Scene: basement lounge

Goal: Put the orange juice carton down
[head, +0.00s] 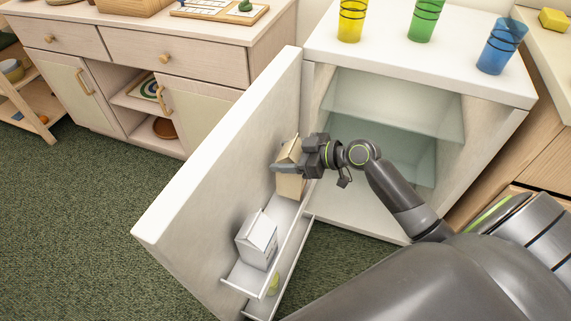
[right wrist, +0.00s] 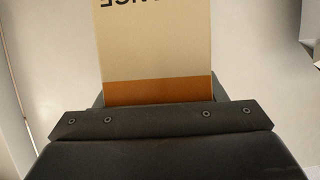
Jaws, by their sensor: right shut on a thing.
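The orange juice carton (head: 290,186) is tan with a gabled top. It is at the inner side of the open fridge door (head: 215,160), at the far end of the door shelf (head: 241,275). My right gripper (head: 292,166) is shut on the carton. In the right wrist view the carton (right wrist: 155,45) stands out past the gripper, with dark lettering and an orange-brown band. I cannot tell if its base touches the shelf. My left gripper is not in view.
A white carton (head: 257,243) stands on the near part of the door shelf. Glass shelves (head: 395,105) inside the fridge look empty. Yellow (head: 351,20), green (head: 424,20) and blue (head: 501,46) cups stand on top.

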